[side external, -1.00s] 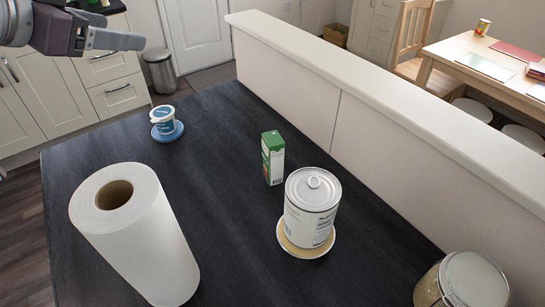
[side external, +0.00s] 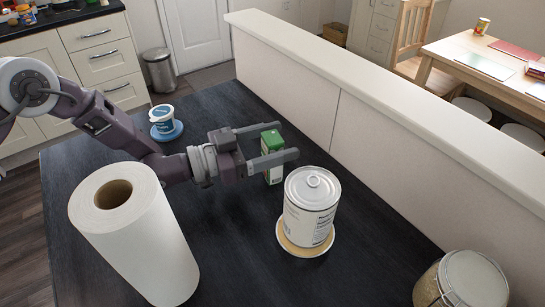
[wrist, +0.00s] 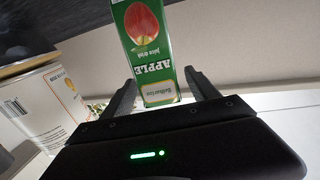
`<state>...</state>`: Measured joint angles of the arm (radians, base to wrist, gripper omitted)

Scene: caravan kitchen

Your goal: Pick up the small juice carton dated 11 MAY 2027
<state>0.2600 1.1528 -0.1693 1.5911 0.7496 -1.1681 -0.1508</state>
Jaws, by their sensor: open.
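A small green and white juice carton (side external: 272,163) stands upright on the dark worktop, behind and left of a large white can. In the wrist view my fingers (wrist: 158,92) lie to either side of the carton's near end. I cannot tell whether they touch it.
The large white can (side external: 311,207) stands on a yellowish plate (side external: 290,243), close to the carton. A paper towel roll (side external: 135,235) stands front left. A small blue and white tub (side external: 162,115) sits on a blue saucer (side external: 178,130). A glass jar (side external: 462,285) is front right. A low wall (side external: 380,150) runs behind.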

